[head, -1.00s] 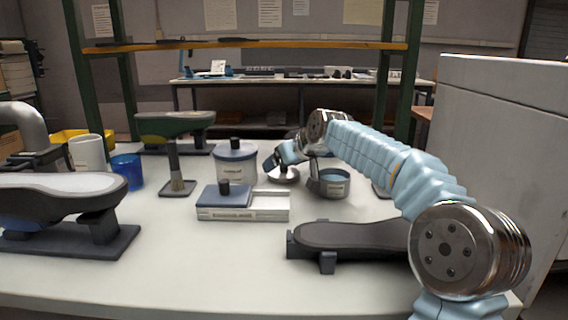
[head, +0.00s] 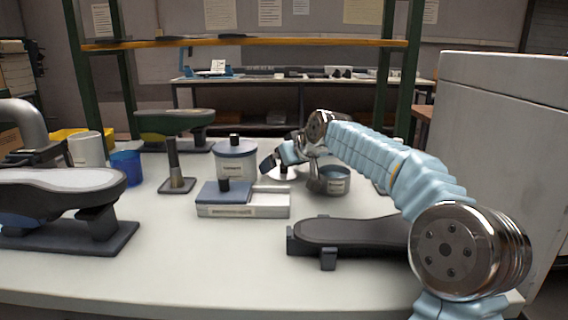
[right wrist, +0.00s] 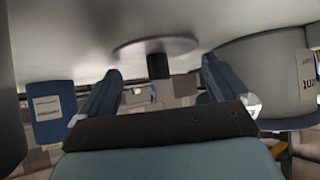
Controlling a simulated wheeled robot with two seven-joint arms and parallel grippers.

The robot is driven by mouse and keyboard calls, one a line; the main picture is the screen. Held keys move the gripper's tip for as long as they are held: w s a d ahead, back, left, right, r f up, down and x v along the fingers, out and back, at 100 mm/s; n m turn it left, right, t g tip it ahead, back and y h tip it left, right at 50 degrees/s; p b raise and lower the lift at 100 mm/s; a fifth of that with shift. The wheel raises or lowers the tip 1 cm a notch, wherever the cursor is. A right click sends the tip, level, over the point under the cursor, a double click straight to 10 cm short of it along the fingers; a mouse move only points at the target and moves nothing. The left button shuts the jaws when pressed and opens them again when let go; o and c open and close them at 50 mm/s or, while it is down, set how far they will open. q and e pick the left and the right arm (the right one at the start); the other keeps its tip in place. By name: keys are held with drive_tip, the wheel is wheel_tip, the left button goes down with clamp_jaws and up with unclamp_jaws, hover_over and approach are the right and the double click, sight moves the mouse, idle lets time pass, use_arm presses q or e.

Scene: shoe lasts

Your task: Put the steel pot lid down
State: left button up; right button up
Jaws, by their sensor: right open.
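The steel pot lid (head: 280,175) lies flat on the white table in the head view, between the lidded canister and the open pot (head: 335,181). In the right wrist view, the lid (right wrist: 135,46) is a thin disc against the table with a dark knob (right wrist: 157,66) standing from it. My right gripper (head: 280,159) is just above the lid in the head view. In the right wrist view, its two blue fingers (right wrist: 162,82) are spread apart, with the knob beyond and between them, not gripped. My left gripper is not in view.
The canister (head: 236,163) stands left of the lid. A dark shoe-shaped stand (head: 350,233) lies in front. Bare table (head: 180,260) shows at the front left.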

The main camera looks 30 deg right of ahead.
drive_tip(key=v, duration=1.2)
drive_tip(key=shift+r, duration=0.6)
drive_tip(key=shift+f, duration=0.1)
